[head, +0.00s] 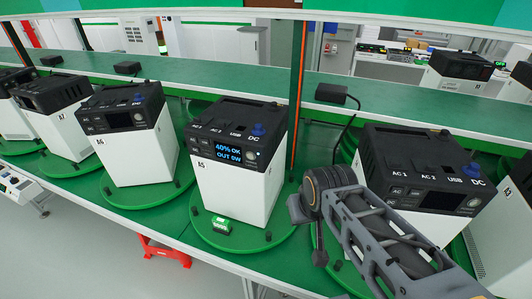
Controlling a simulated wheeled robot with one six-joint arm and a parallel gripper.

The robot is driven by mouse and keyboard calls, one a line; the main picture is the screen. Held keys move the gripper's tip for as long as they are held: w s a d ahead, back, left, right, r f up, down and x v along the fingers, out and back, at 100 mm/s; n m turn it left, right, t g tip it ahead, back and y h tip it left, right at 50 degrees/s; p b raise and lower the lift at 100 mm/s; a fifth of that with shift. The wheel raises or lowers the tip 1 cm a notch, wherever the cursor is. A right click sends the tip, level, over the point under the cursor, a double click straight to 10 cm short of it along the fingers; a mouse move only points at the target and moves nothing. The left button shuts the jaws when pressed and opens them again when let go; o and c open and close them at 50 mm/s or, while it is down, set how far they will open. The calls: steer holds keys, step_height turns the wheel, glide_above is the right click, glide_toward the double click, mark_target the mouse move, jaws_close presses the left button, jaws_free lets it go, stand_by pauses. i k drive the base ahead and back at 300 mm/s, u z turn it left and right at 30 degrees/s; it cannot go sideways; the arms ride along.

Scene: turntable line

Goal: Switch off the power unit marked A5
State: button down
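The power unit marked A5 (232,187) stands on a round green turntable plate (205,232) in the middle of the head view. It is a white box with a black top panel. Its lit screen (228,152) reads "40% OK" and "OUT 0W" in blue. A small round button (251,155) sits right of the screen, and a blue knob (258,130) stands on top near the DC label. My arm reaches in from the lower right. My gripper (318,240) seems to be at its dark end, right of A5 and apart from it; its fingers cannot be made out.
Unit A6 (140,155) and unit A7 (72,140) stand to the left with dark screens. Another unit (410,145) stands close behind my arm at right. An orange-brown post (297,80) rises behind A5.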

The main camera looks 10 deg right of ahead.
mark_target(233, 185)
steer(key=z, duration=0.1)
steer(key=k, duration=1.1)
steer(key=u, duration=1.05)
steer(key=i, duration=0.5)
steer(key=u, duration=0.05)
